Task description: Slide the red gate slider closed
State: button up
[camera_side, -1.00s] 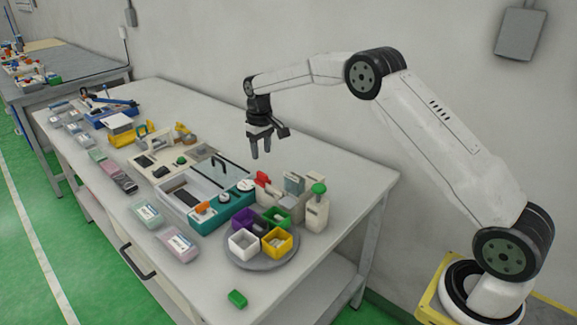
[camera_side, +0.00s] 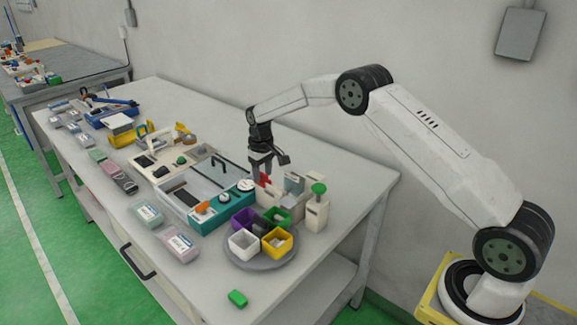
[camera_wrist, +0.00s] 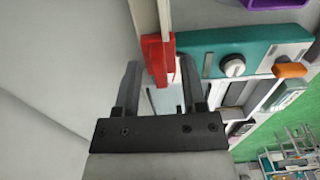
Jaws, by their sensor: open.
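The red gate slider (camera_wrist: 156,58) shows at the top of the wrist view, its lower end reaching between the two fingers of my open gripper (camera_wrist: 160,85). It sits against a pale upright strip. In the side view the red slider (camera_side: 265,180) is at the back of the small beige block with slots (camera_side: 286,202). My gripper (camera_side: 261,172) is right over and behind it there, pointing down, and its fingers partly hide the red piece. I cannot tell whether a finger touches it.
A teal-framed machine (camera_side: 212,212) with a white knob (camera_wrist: 233,66) and an orange switch (camera_wrist: 290,70) stands beside the slider. A dispenser with a green top (camera_side: 317,208) and a round tray (camera_side: 262,264) of coloured boxes stand nearby. The wall is close behind.

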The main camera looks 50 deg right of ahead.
grip_shut()
jog(key=shift+a, duration=0.1)
dwell(1.4)
